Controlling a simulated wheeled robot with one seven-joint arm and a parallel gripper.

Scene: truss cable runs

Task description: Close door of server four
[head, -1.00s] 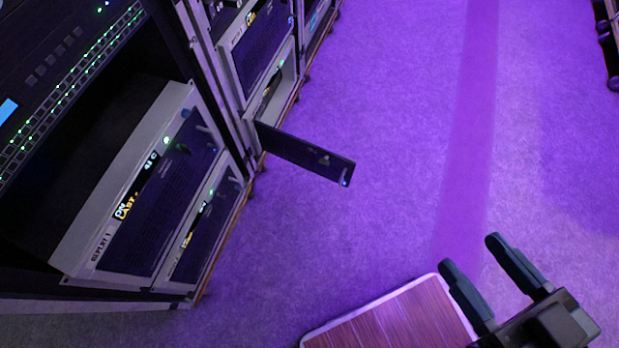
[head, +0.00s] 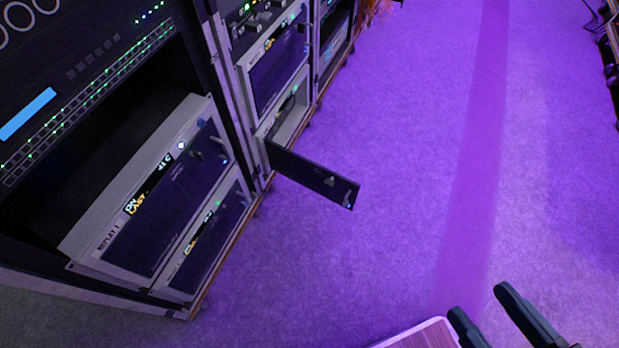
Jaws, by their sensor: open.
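An open dark door (head: 313,178) sticks out from the lower unit of the second rack into the aisle. It has a small handle and a blue light near its free end. The grey-framed server (head: 287,122) behind it shows its opening. I cannot read a number four on it. My gripper (head: 480,305) is at the bottom right, open and empty, its two dark fingers well apart. It is far from the door, to the right of it and nearer to me.
The near rack holds a unit labelled Replay 1 (head: 170,205) with its front shut, and another shut unit (head: 212,235) below it. A wooden-topped surface (head: 425,335) shows at the bottom edge. The purple carpet aisle (head: 400,130) is clear. Equipment lines the far right edge.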

